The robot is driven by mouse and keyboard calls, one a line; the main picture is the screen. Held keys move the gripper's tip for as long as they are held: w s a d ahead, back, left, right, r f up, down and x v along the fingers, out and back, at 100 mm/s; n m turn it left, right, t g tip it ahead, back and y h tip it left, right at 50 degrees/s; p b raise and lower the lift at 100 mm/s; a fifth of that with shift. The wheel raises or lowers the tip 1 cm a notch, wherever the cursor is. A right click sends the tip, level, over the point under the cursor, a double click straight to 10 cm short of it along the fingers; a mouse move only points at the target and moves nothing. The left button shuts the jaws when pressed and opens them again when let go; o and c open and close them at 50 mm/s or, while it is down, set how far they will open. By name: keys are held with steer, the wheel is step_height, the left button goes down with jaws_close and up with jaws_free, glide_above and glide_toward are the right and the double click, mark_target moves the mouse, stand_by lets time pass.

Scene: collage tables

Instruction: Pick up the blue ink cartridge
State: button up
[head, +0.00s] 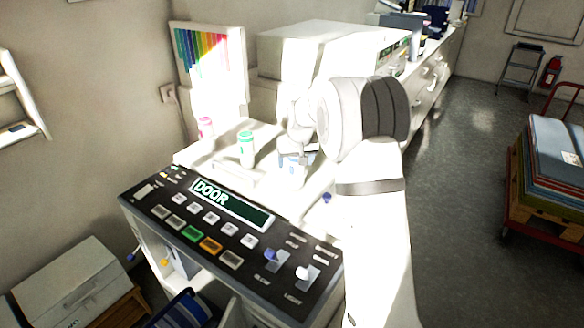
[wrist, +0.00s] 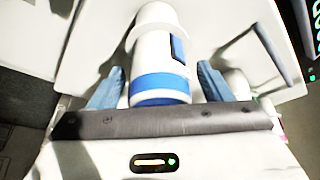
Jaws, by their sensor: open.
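The blue ink cartridge is a white cylinder with a blue band. In the wrist view the cartridge (wrist: 158,88) stands between the two blue-grey fingers of my gripper (wrist: 162,78), with a visible gap on the finger sides. My gripper is open around it. In the head view my gripper (head: 301,150) is at the shelf behind the control panel, and the cartridge (head: 291,168) is partly hidden by it.
A green-capped cartridge (head: 246,152) and a pink one (head: 205,127) stand to the left on the same shelf. The control panel (head: 152,213), reading DOOR, lies in front. A color-striped board (head: 209,55) and a white box (head: 300,55) are behind.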

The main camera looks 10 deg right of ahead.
steer(key=c, duration=1.1)
steer(key=shift+c, duration=0.2)
steer(key=shift+r, duration=0.1)
step_height(320, 180, up, 10)
steer(key=shift+f+b, duration=0.1)
steer(key=shift+b, duration=0.8)
